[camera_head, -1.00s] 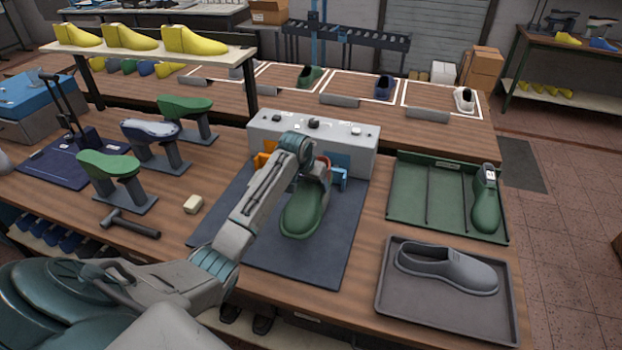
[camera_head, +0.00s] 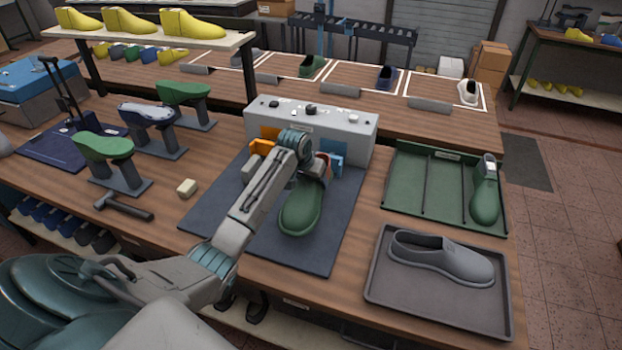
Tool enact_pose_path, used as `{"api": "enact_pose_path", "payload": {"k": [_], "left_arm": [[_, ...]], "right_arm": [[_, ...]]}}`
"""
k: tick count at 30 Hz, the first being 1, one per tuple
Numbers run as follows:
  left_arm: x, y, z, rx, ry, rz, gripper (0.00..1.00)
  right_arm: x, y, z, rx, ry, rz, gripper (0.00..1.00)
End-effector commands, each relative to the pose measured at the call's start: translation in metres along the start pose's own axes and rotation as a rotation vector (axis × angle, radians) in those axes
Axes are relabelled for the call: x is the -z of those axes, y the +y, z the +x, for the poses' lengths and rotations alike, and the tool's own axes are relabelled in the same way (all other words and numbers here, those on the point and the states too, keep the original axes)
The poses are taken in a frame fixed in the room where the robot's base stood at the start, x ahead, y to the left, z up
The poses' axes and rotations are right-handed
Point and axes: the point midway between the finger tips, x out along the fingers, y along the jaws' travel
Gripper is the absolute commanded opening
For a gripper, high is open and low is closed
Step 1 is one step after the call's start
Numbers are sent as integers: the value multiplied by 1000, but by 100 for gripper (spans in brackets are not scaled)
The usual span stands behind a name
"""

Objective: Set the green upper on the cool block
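The green upper (camera_head: 301,210) lies on the dark mat, toe toward me, its opening end close to the grey machine (camera_head: 350,131). A reddish patch shows at its opening. The machine's front has an orange block (camera_head: 263,147) at left and a blue block (camera_head: 338,161), the likely cool block, at right. My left arm reaches in from the left, with its wrist over the upper's opening end. The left gripper (camera_head: 314,170) is mostly hidden by the wrist, so its fingers and any contact with the upper cannot be made out. My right gripper is not in view.
Lasts on stands (camera_head: 103,150), a hammer (camera_head: 124,207) and a pale block (camera_head: 187,188) are at left.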

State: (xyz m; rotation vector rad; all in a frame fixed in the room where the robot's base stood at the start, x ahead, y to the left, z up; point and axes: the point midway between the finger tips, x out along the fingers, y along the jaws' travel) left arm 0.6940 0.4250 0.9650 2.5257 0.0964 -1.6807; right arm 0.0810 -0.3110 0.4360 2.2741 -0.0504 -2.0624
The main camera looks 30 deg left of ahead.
Motion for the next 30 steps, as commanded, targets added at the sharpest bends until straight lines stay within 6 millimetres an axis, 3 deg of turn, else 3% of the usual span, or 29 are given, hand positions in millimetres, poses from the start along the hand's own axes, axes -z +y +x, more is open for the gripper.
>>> {"api": "enact_pose_path", "payload": {"k": [21, 30], "left_arm": [[-19, -2, 46, 3, -2, -2, 44], [-22, -3, 54, 4, -1, -2, 44]], "right_arm": [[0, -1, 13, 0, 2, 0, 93], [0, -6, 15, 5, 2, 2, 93]]}}
